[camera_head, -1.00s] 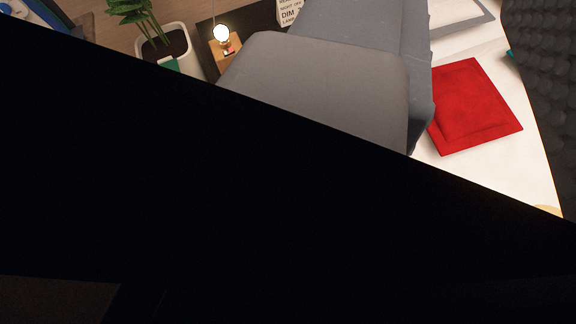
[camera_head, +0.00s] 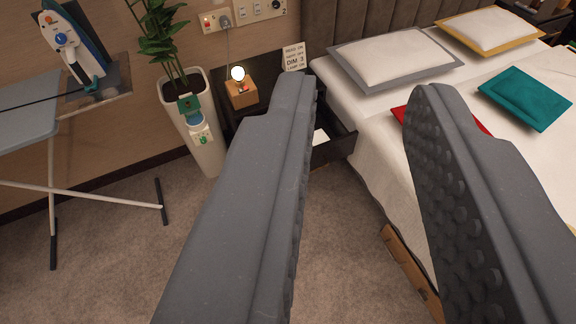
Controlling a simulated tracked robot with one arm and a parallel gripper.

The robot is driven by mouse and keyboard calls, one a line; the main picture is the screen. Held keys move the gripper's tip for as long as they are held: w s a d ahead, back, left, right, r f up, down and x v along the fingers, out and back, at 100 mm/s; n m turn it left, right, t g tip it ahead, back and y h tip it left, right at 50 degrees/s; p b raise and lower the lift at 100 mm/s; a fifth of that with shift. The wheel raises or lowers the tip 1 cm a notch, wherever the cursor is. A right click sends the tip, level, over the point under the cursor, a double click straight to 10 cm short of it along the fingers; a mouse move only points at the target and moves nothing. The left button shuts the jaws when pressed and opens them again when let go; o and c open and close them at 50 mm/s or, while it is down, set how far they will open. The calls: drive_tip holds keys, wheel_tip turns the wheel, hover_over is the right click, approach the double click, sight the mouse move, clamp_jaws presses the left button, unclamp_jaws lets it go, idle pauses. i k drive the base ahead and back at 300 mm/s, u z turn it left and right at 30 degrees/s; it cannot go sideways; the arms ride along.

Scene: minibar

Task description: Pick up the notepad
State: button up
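My gripper (camera_head: 365,95) is open and empty, with its two grey fingers wide apart in the foreground. The right finger shows a studded inner pad. Between the fingers, farther off, a flat white item (camera_head: 320,137) lies in the open drawer (camera_head: 338,150) of the dark nightstand. It may be the notepad, but the left finger hides part of it and I cannot be sure. The fingers are not touching it.
The bed (camera_head: 345,105) with several cushions fills the right. On the nightstand (camera_head: 262,112) are a small lamp (camera_head: 238,74) and a sign (camera_head: 294,57). A tall white planter (camera_head: 205,140) and an ironing board (camera_head: 25,115) stand left. The carpet (camera_head: 110,270) at lower left is mostly clear.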

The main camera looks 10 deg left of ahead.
sight(319, 137)
drive_tip(key=u, duration=0.15)
drive_tip(key=i, duration=1)
drive_tip(key=z, duration=0.1)
